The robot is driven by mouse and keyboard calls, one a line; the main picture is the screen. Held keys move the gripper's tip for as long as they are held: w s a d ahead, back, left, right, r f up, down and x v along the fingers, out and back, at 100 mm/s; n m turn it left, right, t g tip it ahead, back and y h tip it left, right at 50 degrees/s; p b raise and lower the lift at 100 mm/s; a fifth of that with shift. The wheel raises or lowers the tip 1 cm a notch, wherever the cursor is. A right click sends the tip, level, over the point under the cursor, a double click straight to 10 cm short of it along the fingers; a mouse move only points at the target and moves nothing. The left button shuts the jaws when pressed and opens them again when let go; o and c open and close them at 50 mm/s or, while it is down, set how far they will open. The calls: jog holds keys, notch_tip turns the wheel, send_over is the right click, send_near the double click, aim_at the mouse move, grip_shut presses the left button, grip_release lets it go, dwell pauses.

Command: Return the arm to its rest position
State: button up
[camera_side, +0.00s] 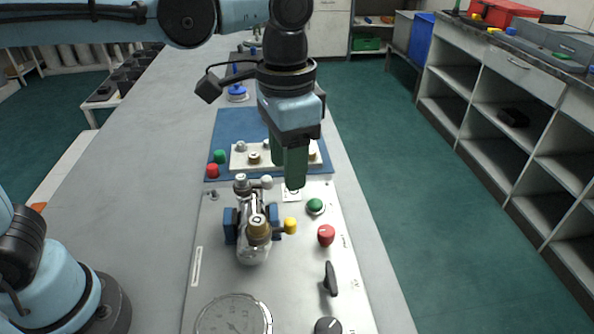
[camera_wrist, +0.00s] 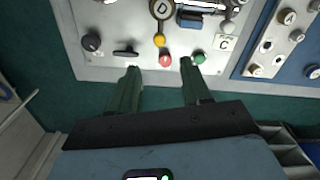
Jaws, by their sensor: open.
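My gripper (camera_side: 291,165) hangs above the air panel (camera_side: 215,285), pointing down, in the side view. In the wrist view my gripper (camera_wrist: 157,72) shows two green fingers spread apart with nothing between them. On the panel are a green button (camera_side: 315,206), a red knob (camera_side: 326,235), a black lever (camera_side: 330,279), a dark round knob (camera_side: 328,326) and a pressure gauge (camera_side: 234,318). A brass-and-steel valve assembly (camera_side: 257,228) with blue clamps and a yellow knob (camera_side: 290,225) stands in the panel's middle. The fingers appear clear of the panel.
A blue-based object (camera_side: 237,93) stands farther back. The grey bench (camera_side: 130,190) is bare at left. Shelving stands across the aisle.

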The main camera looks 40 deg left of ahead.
jog(key=shift+r, duration=0.15)
jog(key=shift+a, duration=0.1)
jog(key=s+a+f+n+t, duration=0.1)
jog(key=a+f+n+t, duration=0.2)
jog(key=a, duration=0.5)
jog(key=s+a+f+n+t, duration=0.2)
jog(key=a+f+t, duration=0.1)
jog(key=a, duration=0.5)
jog(key=shift+a+n+t, duration=0.4)
jog(key=shift+t, duration=0.2)
jog(key=shift+f, duration=0.1)
